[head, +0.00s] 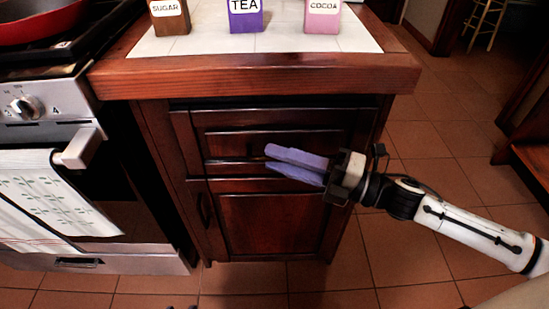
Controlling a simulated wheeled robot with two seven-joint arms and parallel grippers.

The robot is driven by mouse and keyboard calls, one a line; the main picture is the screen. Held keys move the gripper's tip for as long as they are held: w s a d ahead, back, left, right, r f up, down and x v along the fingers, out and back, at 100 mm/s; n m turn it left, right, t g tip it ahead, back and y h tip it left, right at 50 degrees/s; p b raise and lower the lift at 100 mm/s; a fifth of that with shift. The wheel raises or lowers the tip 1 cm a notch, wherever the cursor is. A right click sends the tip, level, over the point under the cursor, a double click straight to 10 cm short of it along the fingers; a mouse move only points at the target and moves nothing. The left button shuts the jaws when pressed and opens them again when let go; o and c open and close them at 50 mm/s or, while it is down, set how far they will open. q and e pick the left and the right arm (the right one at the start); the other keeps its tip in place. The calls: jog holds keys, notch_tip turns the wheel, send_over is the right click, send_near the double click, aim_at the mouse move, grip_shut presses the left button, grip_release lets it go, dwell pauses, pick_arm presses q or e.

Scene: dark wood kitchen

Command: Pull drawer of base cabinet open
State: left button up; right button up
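The base cabinet (160,150) stands in the middle of the head view, under a wooden-edged counter. Its drawer (232,142) is the upper front panel, dark reddish wood, and looks flush with the cabinet. A thin dark horizontal handle (235,161) runs across the drawer front. My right gripper (268,159), with purple fingers, comes in from the right and points left at the drawer. Its fingertips are at the handle's visible right end, one above and one below its line. The gap is narrow; whether they grip the handle is unclear. They hide part of the drawer front. My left gripper is not in view.
A cabinet door (265,222) is below the drawer. An oven (110,190) with a protruding handle and a white towel (45,200) stands close on the left. Sugar, tea and cocoa canisters stand on the counter (240,80). Tiled floor (440,160) is open to the right.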

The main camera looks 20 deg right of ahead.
jog(key=shift+x, duration=0.8)
jog(key=shift+c, duration=0.3)
grip_shut()
dwell(0.7)
